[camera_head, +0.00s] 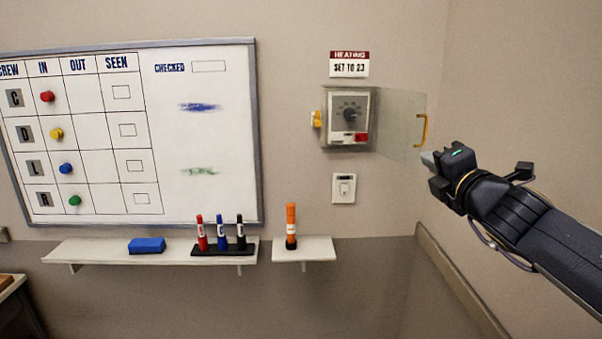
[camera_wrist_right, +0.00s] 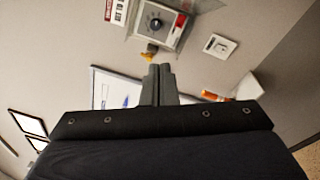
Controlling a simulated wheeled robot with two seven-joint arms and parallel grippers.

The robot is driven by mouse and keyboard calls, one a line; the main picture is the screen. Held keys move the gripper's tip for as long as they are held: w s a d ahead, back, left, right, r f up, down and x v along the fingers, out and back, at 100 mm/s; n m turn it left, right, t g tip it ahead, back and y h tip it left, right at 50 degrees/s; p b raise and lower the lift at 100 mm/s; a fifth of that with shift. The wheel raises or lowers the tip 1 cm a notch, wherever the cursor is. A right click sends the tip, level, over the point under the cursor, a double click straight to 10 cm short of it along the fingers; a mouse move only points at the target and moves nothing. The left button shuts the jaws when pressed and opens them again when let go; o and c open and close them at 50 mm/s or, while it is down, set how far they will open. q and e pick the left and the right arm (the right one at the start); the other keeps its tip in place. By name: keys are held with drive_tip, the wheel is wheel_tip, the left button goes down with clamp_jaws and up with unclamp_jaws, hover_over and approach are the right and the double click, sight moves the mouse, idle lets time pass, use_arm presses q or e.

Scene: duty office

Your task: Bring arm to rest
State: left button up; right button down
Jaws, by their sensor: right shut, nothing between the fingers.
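My right gripper (camera_head: 430,160) is shut and empty. It hangs in the air to the right of the heating control box (camera_head: 350,118), near the handle of that box's clear cover. In the right wrist view its two fingers (camera_wrist_right: 158,82) are pressed together with nothing between them. My right arm comes in from the right edge of the head view. Whether the gripper touches the cover I cannot tell. My left gripper is not in view.
A whiteboard (camera_head: 225,130) with coloured magnets hangs at left. Below it, a shelf (camera_head: 100,250) holds a blue eraser (camera_head: 146,245) and upright markers. A small shelf (camera_head: 318,249) bears an orange marker (camera_head: 291,226). A light switch (camera_head: 344,188) sits under the box.

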drive_tip(key=s+a+f+n+g+y, duration=0.3)
drive_tip(key=s+f+n, duration=0.45)
drive_tip(key=n, duration=0.65)
drive_tip(key=s+a+f+n+g+y, duration=0.25)
drive_tip(key=s+a+f+n, duration=0.2)
drive_tip(key=s+n, duration=0.8)
drive_tip(key=s+d+f+n+g+h, duration=0.1)
drive_tip(key=s+f+n+g+h, duration=0.1)
drive_tip(key=s+f+n, duration=0.5)
drive_tip(key=s+d+f+n+g+h, duration=0.2)
drive_tip(key=s+f+n+g, duration=0.3)
drive_tip(key=f+n, duration=0.7)
drive_tip(key=shift+s+f, duration=0.5)
drive_tip(key=shift+s, duration=0.75)
drive_tip(key=shift+h, duration=0.25)
